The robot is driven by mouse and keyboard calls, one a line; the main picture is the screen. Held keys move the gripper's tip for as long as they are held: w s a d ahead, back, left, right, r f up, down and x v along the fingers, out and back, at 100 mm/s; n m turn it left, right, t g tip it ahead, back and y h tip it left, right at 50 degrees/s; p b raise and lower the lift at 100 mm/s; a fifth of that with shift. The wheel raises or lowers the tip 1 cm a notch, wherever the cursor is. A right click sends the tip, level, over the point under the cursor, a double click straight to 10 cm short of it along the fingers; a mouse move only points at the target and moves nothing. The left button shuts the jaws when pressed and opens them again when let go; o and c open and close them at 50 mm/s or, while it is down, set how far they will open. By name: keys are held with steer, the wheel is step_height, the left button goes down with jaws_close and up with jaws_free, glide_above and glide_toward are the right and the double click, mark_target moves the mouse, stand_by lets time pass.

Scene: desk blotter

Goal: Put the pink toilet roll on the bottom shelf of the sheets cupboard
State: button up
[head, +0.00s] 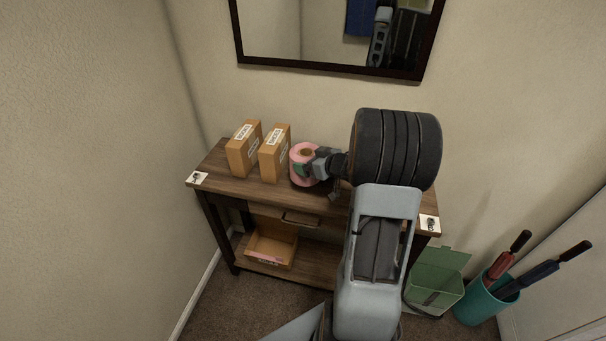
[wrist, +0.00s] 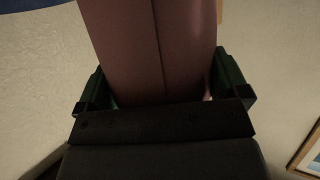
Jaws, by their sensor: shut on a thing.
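The pink toilet roll (head: 304,164) stands upright on the top of a dark wooden console table (head: 233,187), just right of two cardboard boxes. My gripper (head: 309,170) reaches it from the right and is shut on it. In the wrist view the pink roll (wrist: 160,45) fills the space between the two green-padded fingers (wrist: 162,92). I cannot tell whether the roll is touching the table top or slightly above it. No cupboard marked for sheets can be made out; the table has a lower shelf (head: 284,281), partly hidden by my arm.
Two labelled cardboard boxes (head: 244,148) and (head: 275,153) stand left of the roll. An open cardboard tray (head: 271,250) sits on the lower shelf. A green bin (head: 436,283) and a teal umbrella holder (head: 482,304) stand on the floor at right. A mirror (head: 330,66) hangs above.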

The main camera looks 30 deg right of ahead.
steer(key=w+f, duration=0.2)
steer(key=f, duration=0.1)
steer(key=shift+w+a+f, duration=0.1)
steer(key=shift+w+a, duration=0.2)
steer(key=shift+a, duration=0.1)
steer(key=shift+w+a+f+b, duration=0.1)
steer(key=shift+w+f+b, duration=0.1)
steer(key=shift+f, duration=0.4)
steer(key=shift+w+f+b, duration=0.1)
steer(key=shift+f+b, duration=0.1)
steer(key=shift+f, duration=0.4)
steer(key=shift+s+f, duration=0.1)
steer(key=shift+f, duration=0.45)
steer(key=shift+f, duration=0.2)
steer(key=o, duration=0.6)
steer(key=shift+r, duration=0.1)
